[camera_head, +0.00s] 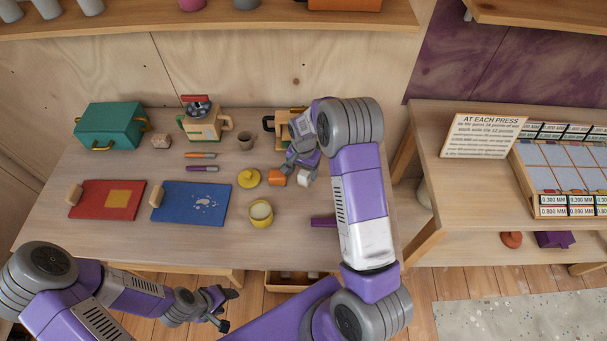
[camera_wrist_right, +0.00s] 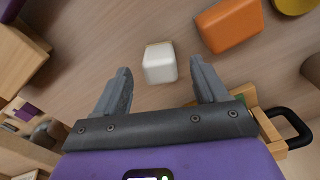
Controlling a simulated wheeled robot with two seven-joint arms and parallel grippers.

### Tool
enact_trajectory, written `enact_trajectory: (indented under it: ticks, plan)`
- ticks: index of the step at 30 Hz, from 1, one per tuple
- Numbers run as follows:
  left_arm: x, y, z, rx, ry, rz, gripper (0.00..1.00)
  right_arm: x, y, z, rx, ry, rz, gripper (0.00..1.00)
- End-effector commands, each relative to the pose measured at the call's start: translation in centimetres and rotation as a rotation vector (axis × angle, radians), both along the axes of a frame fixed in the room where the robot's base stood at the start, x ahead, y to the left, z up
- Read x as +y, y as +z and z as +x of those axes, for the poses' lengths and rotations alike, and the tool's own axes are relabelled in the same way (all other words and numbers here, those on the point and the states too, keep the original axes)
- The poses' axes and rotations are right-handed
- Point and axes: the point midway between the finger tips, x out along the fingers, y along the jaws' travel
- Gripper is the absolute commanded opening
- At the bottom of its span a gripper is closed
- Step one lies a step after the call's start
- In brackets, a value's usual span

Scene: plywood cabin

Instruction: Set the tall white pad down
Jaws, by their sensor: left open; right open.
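The tall white pad (camera_head: 303,177) appears as a small white block on the wooden table, right of an orange block (camera_head: 276,177). In the right wrist view the white pad (camera_wrist_right: 159,63) lies ahead of and between the two spread fingers, with a visible gap on each side. My right gripper (camera_head: 302,162) is open and empty, just above or beside the pad; the exact height cannot be told. The right wrist view shows its two fingers (camera_wrist_right: 160,85). My left gripper (camera_head: 224,307) is open and empty in front of the table's front edge.
A wooden box (camera_head: 281,130) is close behind my right gripper. Red (camera_head: 106,200) and blue boards (camera_head: 190,204) lie further left. A purple bar (camera_head: 323,221) lies nearer the front.

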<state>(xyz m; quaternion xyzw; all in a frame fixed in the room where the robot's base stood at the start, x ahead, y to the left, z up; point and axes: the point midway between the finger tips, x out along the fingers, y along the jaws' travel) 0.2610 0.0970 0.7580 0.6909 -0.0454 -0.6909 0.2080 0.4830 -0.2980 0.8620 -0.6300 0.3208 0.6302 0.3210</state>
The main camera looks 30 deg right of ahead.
Motion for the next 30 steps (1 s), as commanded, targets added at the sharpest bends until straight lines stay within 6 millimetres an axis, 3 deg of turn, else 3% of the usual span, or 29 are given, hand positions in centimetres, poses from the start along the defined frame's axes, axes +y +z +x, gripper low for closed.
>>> enact_trajectory:
  ticks: [1, 6, 12, 18, 30]
  plan:
    - [0.0, 0.3, 0.0, 0.000, 0.000, 0.000, 0.57, 0.0, 1.5, 0.1, -0.006, 0.000, -0.001, 0.72]
    - [0.0, 0.7, 0.0, 0.000, 0.000, 0.000, 0.57, 0.0, 5.1, 0.1, -0.004, 0.000, -0.001, 0.72]
    - [0.0, 1.0, 0.0, 0.000, 0.000, 0.000, 0.57, 0.0, 8.0, 0.0, -0.001, 0.000, 0.000, 0.72]
    - [0.0, 1.0, 0.0, 0.000, 0.000, 0.000, 0.57, 0.0, 8.9, 0.0, 0.000, 0.000, 0.000, 0.72]
    - [0.0, 1.0, 0.0, 0.000, 0.000, 0.000, 0.57, 0.0, 8.8, 0.0, 0.000, -0.001, 0.000, 0.72]
